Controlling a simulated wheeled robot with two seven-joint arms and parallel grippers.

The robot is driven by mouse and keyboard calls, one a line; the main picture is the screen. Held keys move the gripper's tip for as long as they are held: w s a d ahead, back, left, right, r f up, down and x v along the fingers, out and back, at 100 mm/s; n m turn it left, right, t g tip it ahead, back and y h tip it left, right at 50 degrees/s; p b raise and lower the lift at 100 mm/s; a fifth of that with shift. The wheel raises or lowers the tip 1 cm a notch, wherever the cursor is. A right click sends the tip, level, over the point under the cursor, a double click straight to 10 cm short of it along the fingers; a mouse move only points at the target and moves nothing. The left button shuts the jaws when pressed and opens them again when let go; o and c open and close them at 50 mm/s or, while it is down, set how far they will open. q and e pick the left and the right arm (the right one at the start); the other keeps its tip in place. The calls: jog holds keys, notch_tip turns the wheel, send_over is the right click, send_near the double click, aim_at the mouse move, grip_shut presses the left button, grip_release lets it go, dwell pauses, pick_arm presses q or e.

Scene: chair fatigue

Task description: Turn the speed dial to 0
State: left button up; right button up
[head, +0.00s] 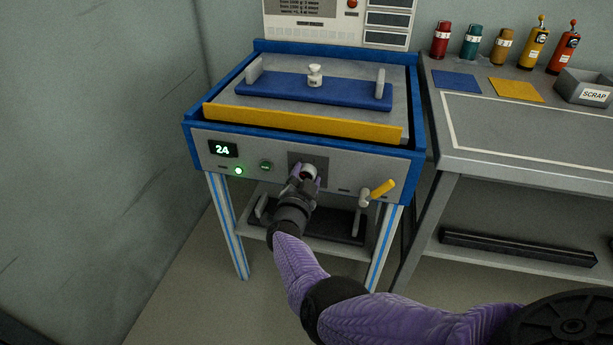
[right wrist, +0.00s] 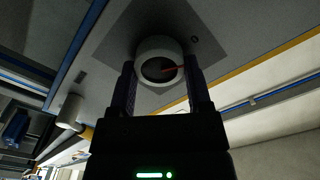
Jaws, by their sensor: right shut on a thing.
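The speed dial (head: 310,170) is a round pale knob on a dark plate on the machine's grey front panel. In the right wrist view the dial (right wrist: 158,50) shows a dark face with a red pointer line (right wrist: 172,69) directed to the right in that picture. My right gripper (head: 306,180) is shut on the dial, with one finger on each side of its rim. The dial's scale marks cannot be read. My left gripper is not in view.
A lit green lamp (head: 239,170) and a green button (head: 265,166) sit left of the dial. A yellow-handled lever (head: 381,190) sticks out to its right. A yellow bar (head: 300,124) runs above the panel. A workbench (head: 530,135) stands at the right.

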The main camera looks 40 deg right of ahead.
jog(key=shift+n, duration=0.9)
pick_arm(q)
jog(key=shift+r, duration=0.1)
pick_arm(e)
jog(key=shift+a, duration=0.1)
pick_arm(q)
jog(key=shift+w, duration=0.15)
pick_arm(e)
jog(key=shift+n, duration=0.3)
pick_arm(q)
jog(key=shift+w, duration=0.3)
pick_arm(e)
jog(key=o, duration=1.3)
jog(key=shift+c, duration=0.2)
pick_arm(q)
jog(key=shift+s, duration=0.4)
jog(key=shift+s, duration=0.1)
